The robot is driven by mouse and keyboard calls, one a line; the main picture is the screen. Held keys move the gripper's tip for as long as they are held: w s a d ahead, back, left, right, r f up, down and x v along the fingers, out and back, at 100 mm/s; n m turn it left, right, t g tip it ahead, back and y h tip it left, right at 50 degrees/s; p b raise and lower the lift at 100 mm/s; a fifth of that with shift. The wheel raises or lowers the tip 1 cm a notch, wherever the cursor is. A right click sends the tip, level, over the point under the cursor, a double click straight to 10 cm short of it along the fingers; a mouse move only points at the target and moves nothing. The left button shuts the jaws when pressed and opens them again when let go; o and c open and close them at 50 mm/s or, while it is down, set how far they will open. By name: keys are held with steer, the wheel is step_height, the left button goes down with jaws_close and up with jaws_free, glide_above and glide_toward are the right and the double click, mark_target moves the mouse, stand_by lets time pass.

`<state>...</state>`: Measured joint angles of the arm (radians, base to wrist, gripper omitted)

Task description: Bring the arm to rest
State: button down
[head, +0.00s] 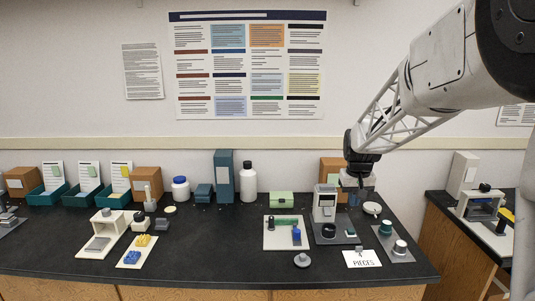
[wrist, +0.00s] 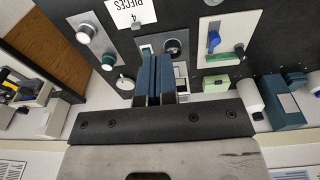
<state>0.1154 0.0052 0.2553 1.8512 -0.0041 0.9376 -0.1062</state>
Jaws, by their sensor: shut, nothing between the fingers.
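My gripper (head: 358,190) hangs above the back right part of the black bench, beside the grey-white device on a dark plate (head: 325,203). In the wrist view my two blue-grey fingers (wrist: 155,72) are together with nothing between them. They hide part of the device and its plate behind them. I cannot tell the exact height of the fingertips over the bench.
A card reading "4 PIECES" (head: 362,259) lies at the bench front. A grey plate with knobs (head: 393,243) is to the right, a white plate with blue and green parts (head: 287,232) to the left. A green box (head: 282,199) and white bottle (head: 248,182) stand behind.

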steer(key=s+a+r+t, duration=0.1)
steer(key=s+a+r, duration=0.2)
steer(key=s, duration=0.8)
steer(key=s+a+r, duration=0.2)
steer(key=s+r, duration=0.1)
steer(key=s, duration=0.8)
steer(key=s+a+f, duration=0.1)
steer(key=s+f, duration=0.1)
steer(key=s, duration=0.7)
steer(key=s+a+f, duration=0.2)
steer(key=s, duration=0.8)
steer(key=shift+s+t, duration=0.15)
steer(key=shift+t, duration=0.15)
